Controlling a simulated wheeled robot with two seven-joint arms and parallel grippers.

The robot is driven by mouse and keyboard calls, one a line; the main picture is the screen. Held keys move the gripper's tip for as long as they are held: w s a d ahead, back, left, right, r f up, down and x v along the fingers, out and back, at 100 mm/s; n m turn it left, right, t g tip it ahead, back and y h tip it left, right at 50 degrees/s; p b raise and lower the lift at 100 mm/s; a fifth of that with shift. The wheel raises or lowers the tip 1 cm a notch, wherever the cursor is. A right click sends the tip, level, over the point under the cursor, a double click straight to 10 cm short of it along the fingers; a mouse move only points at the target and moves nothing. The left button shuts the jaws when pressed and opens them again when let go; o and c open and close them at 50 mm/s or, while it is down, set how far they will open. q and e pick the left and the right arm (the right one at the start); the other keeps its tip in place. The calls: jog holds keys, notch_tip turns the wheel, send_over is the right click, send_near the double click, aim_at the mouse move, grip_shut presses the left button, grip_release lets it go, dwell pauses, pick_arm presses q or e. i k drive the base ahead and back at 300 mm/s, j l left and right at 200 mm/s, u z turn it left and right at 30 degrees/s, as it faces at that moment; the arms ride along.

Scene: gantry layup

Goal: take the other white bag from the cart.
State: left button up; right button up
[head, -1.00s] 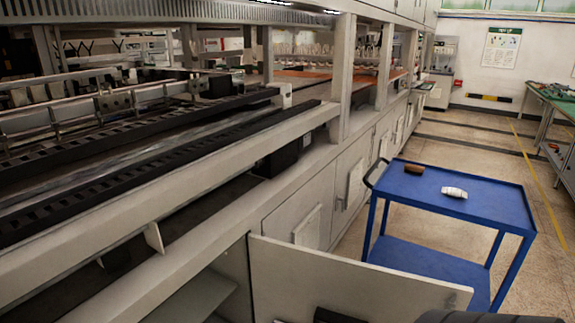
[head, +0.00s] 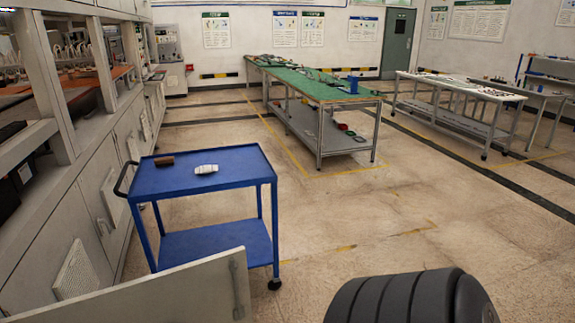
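A white bag (head: 206,169) lies on the top shelf of the blue cart (head: 236,163), right of the middle of the things on it. A brown object (head: 164,161) lies to its left on the same shelf. The cart stands beside the long machine on the left, a short way ahead. Only one white bag shows on the cart. Neither of my grippers is in view. A dark ribbed part of my own body shows at the bottom edge.
An open white cabinet door (head: 170,292) stands in front of the cart at the bottom left. The machine (head: 75,200) lines the left side. A green-topped table (head: 318,88) and a white table (head: 455,88) stand farther back. The floor right of the cart is clear.

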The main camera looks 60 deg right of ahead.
aim_at(204, 170)
jog(key=z, duration=1.35)
jog(key=u, duration=0.25)
jog(key=i+l+u, duration=0.2)
jog(key=l+u, duration=0.2)
jog(key=i+l+u, duration=0.2)
jog(key=u, duration=0.15)
jog(key=l+u, duration=0.4)
jog(key=l, duration=0.15)
jog(key=i+l+u, duration=0.2)
jog(key=l, duration=1.45)
jog(key=l+u, duration=0.25)
jog(key=l, duration=1.45)
jog(key=i, duration=0.05)
